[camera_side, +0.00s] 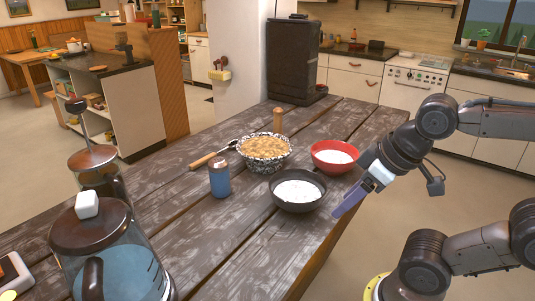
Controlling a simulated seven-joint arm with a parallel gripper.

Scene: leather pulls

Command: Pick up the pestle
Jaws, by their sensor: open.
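A small upright wooden piece (278,120), which may be the pestle, stands behind the foil-lined bowl (265,165) on the plank table; its lower part is hidden by the bowl. A wooden-handled utensil (203,160) lies to the left of that bowl, its dark metal end pointing toward the back. My gripper (347,204) is open and empty at the table's right edge, right of the dark bowl of white powder (298,190). It is well apart from the wooden piece.
A red bowl (335,156) with white contents stands close to my gripper. A blue shaker (219,178) stands left of the dark bowl. A large glass jar (110,250) is at front left, and a dark case (293,62) at the back. The front middle of the table is clear.

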